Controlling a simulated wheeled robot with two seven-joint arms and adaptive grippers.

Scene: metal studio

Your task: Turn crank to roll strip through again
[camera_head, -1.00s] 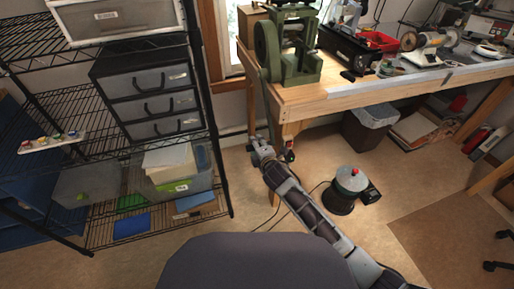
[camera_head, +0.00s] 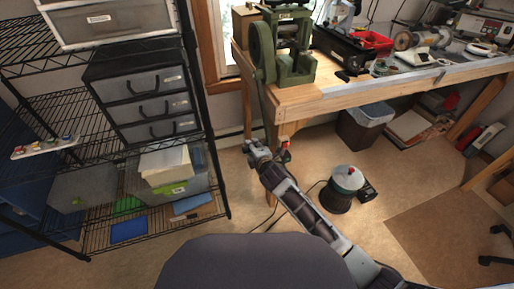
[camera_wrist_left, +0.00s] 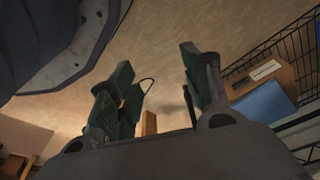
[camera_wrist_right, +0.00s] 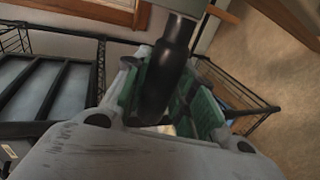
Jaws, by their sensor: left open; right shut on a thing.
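The green rolling mill (camera_head: 290,50) stands on the near left end of the wooden bench, with a round wheel (camera_head: 262,48) on its left side. A green crank arm (camera_head: 266,112) hangs down from the wheel past the bench edge. My right gripper (camera_head: 258,150) is at the low end of this arm. In the right wrist view, its fingers are shut around the black crank handle (camera_wrist_right: 160,88). My left gripper (camera_wrist_left: 155,65) is open and empty over the floor in the left wrist view, and is outside the head view. I cannot make out the strip.
A wire shelf (camera_head: 228,190) with drawers and bins stands at the left, close to my right gripper. The bench edge (camera_head: 370,90) runs right from the mill. A dark canister (camera_head: 342,188) and a bin (camera_head: 362,125) stand on the floor.

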